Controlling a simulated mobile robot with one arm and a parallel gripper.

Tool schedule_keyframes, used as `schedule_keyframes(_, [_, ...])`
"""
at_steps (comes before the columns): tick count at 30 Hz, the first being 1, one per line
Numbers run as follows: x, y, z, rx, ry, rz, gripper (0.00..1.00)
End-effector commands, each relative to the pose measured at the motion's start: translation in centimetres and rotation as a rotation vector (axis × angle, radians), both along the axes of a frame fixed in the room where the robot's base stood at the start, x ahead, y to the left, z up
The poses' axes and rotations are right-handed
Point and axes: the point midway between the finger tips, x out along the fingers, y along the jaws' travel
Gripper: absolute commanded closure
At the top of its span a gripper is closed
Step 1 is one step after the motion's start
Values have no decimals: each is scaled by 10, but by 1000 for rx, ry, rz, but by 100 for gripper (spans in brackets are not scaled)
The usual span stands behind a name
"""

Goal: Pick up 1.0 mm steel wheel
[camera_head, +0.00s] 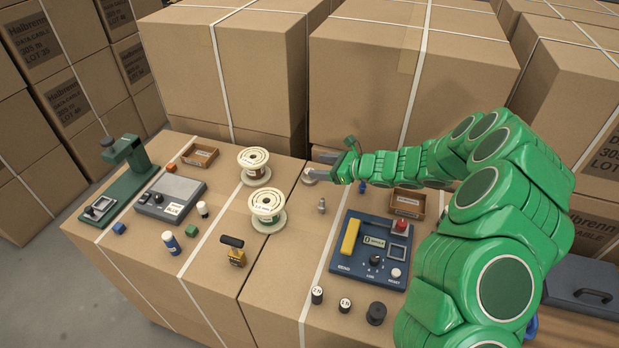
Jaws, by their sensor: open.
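My gripper (322,166) is at the end of my green arm, near the back edge of the boxes beside the seam. It is open, with no object clearly held. A small grey metal disc (309,178) lies at its lower fingertip; I cannot tell if they touch, and no size marking is readable on it. A small grey metal piece (321,206) stands in front of it. At the front are two small dark cylinders with pale marked tops, one on the left (317,295) and one on the right (345,305). Which thing is the 1.0 mm steel wheel cannot be told.
A blue control panel (369,250), a small cardboard tray (407,204) and a black knob-like piece (376,313) are in front. Tall cartons (410,75) close off the back.

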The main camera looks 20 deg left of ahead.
Motion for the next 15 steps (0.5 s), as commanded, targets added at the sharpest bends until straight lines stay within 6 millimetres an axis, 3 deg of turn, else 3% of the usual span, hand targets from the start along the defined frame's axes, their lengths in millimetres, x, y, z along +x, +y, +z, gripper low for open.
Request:
schedule_keyframes(6, [19,-9,-39,-4,75,-91,33])
schedule_keyframes(15, [26,-6,-53,-7,101,-121,33])
